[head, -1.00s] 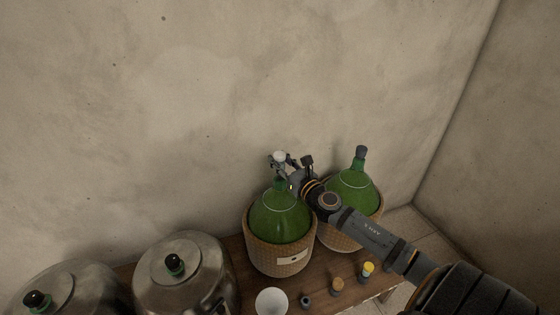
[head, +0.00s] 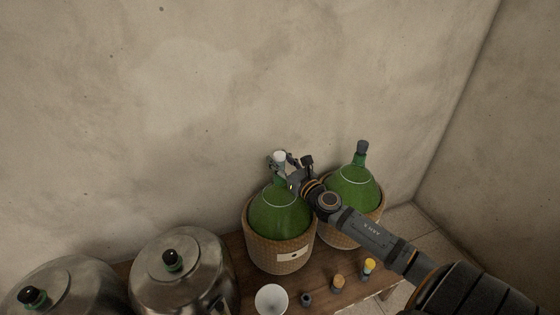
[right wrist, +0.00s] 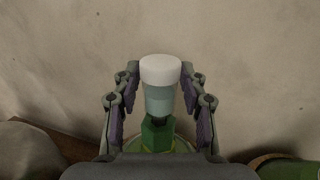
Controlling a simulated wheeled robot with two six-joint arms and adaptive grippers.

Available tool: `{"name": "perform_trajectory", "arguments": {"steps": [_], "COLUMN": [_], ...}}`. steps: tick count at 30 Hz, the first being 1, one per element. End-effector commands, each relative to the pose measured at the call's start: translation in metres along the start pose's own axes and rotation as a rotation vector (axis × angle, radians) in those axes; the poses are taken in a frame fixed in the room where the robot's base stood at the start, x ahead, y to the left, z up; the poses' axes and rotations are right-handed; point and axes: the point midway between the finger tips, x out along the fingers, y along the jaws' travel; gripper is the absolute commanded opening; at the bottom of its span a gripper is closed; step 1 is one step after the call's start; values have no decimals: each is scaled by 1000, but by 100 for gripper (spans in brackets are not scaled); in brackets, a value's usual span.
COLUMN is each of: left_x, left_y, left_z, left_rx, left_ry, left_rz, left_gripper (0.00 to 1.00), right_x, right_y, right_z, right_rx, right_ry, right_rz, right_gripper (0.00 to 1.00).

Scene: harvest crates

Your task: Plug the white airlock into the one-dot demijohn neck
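The white airlock (head: 279,157) stands upright at the top of the front green demijohn (head: 280,213), whose wicker basket carries a white label with a dark dot (head: 291,257). In the right wrist view the airlock (right wrist: 160,72) has a white cap and a pale translucent body, and it meets the green neck (right wrist: 157,135) below. My right gripper (head: 283,164) is at the neck. Its fingers (right wrist: 160,90) stand on both sides of the airlock, with narrow gaps showing beside it. How deep the airlock sits is hidden. My left gripper is not in view.
A second green demijohn (head: 352,187) with a grey stopper stands behind my right arm. Two metal pots (head: 180,275) stand at left. A white bowl (head: 271,300), a dark ring-like piece (head: 306,300), a cork (head: 337,284) and a yellow-topped piece (head: 369,267) line the wooden bench's front.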

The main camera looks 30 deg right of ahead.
Motion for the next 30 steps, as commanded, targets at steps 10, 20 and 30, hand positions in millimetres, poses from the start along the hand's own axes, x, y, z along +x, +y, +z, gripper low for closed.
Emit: {"name": "perform_trajectory", "arguments": {"steps": [10,20,30], "left_x": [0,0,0], "left_y": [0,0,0], "left_z": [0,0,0], "left_rx": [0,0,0], "left_ry": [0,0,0], "left_rz": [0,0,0], "left_gripper": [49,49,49], "right_x": [0,-34,-71], "right_y": [0,-1,0], "right_z": [0,-2,-1], "right_rx": [-1,-13,-7], "right_ry": [0,10,4], "right_rz": [0,2,1], "right_gripper": [57,57,57]}}
